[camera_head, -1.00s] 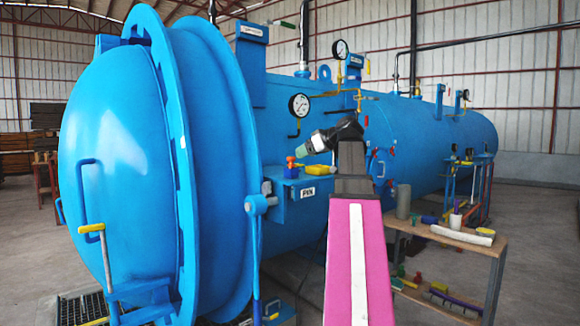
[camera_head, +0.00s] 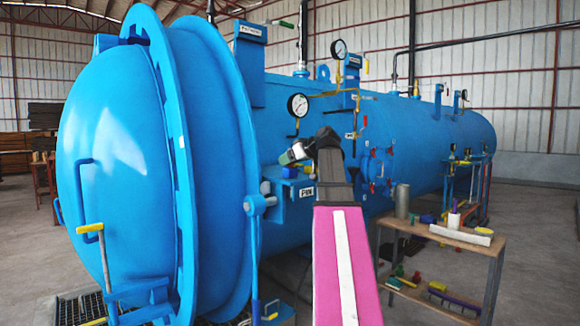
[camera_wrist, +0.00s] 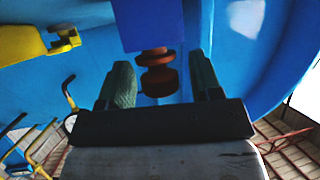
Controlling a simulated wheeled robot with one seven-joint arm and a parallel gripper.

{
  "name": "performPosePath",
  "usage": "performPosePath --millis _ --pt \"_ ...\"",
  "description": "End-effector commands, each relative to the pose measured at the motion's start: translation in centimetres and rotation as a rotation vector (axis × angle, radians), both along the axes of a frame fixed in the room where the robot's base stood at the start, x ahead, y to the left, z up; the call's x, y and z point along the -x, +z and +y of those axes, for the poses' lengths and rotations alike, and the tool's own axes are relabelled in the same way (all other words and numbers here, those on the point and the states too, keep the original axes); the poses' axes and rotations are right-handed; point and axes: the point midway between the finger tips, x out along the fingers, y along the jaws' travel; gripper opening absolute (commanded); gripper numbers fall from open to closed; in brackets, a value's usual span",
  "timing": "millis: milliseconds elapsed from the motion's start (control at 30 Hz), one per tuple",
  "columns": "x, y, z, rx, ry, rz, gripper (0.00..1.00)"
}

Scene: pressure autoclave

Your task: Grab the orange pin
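The orange pin (camera_wrist: 158,75) is a dark orange-red knob of stacked rounded discs in the wrist view, attached at a blue block (camera_wrist: 150,25). My gripper (camera_wrist: 162,85) is open, with one green ribbed finger on each side of the pin and gaps to both. In the head view, my gripper (camera_head: 290,153) is beside the blue box on the tank's flank and hides the pin there.
The blue box bears a label plate (camera_head: 307,192). A yellow part (camera_wrist: 35,43) is close by at the upper left of the wrist view. A blue tank (camera_head: 110,160) fills the left. A wooden workbench (camera_head: 470,238) with loose items stands at the right.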

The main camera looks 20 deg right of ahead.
Motion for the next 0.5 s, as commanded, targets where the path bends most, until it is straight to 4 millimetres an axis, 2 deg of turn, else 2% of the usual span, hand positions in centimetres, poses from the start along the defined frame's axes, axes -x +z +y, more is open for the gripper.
performPosePath --millis 33,133,500 --pt "0.01 0.0 0.0 0.0 0.0 0.0 0.41" --pt "0.02 0.0 0.0 0.0 0.0 0.0 0.09" --pt "0.0 0.2 -0.03 0.0 0.0 0.0 0.09"
